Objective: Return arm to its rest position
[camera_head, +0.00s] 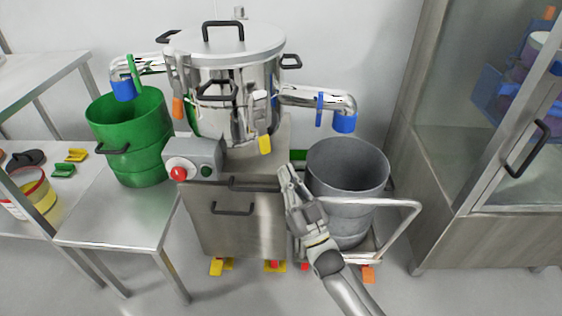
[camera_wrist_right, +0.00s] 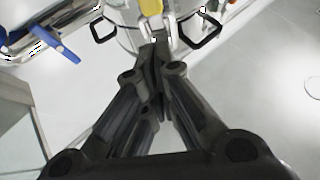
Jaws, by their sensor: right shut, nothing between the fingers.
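My right gripper (camera_head: 286,173) reaches in from the bottom of the head view. It is shut and empty, and it hangs in front of the steel cabinet, just left of the grey bucket (camera_head: 347,167). In the right wrist view the closed fingers (camera_wrist_right: 157,50) meet at the tips, with nothing between them. Beyond them show part of the steel vessel, black handles and a yellow tab. Whether the gripper touches anything cannot be told. My left gripper does not show.
The steel granulator (camera_head: 228,45) stands on the cabinet (camera_head: 237,221) with a red-button control box (camera_head: 193,158). A green bucket (camera_head: 132,138) stands on the left table (camera_head: 128,219). A cart handle (camera_head: 400,204) and a glass-door cabinet (camera_head: 460,190) are on the right. The floor in front is open.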

